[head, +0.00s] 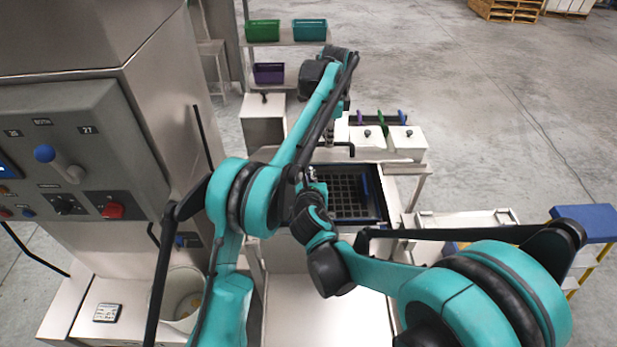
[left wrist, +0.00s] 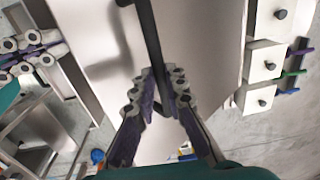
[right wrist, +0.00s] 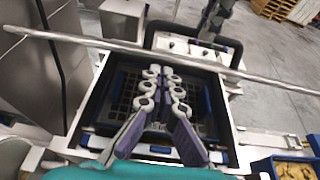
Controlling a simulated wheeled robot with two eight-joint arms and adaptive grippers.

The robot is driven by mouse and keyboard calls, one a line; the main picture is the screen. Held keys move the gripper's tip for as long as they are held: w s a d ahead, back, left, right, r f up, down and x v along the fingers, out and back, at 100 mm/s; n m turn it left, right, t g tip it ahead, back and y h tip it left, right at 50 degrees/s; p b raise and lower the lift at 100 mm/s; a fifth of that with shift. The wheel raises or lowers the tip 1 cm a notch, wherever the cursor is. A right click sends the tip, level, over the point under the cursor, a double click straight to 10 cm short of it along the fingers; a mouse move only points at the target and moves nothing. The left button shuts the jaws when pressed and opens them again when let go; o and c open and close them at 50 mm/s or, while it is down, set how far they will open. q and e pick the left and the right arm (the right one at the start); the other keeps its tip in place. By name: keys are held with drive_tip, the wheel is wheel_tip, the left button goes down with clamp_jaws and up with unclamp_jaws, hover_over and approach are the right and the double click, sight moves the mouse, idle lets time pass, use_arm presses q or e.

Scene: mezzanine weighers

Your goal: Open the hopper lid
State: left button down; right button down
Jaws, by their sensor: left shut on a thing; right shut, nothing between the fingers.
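The hopper (head: 384,205) has a dark rim, and its black grate (head: 350,190) is exposed in the head view. The right wrist view also shows the grate (right wrist: 120,90). The lid looks like a steel panel (left wrist: 200,40) in the left wrist view; its exact tilt is hard to tell. My left gripper (left wrist: 158,80) is shut on the black bar handle (left wrist: 148,25) in front of that panel. In the head view the handle (head: 340,146) shows beyond the hopper, with the left fingers mostly hidden. My right gripper (right wrist: 164,72) is shut and empty above the grate.
A control cabinet (head: 75,130) with knobs stands at the left. Several white bins with black knobs (head: 405,138) stand beyond the hopper. A white tray (head: 465,220) and a blue-topped stand (head: 585,222) are at the right. Open floor lies at the upper right.

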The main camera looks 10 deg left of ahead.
sight(308, 162)
use_arm(q)
drive_tip(key=shift+w+a+f, duration=0.2)
drive_tip(key=shift+w, duration=0.05)
drive_tip(key=shift+w+d+f, duration=0.1)
drive_tip(key=shift+w+f, duration=0.05)
drive_tip(key=shift+f, duration=0.05)
use_arm(e)
drive_tip(key=shift+w+a+r, duration=0.15)
drive_tip(key=shift+w+r, duration=0.35)
drive_tip(key=shift+w, duration=0.1)
drive_tip(key=shift+w+a+r, duration=0.15)
drive_tip(key=shift+w+r, duration=0.35)
drive_tip(key=shift+w, duration=0.1)
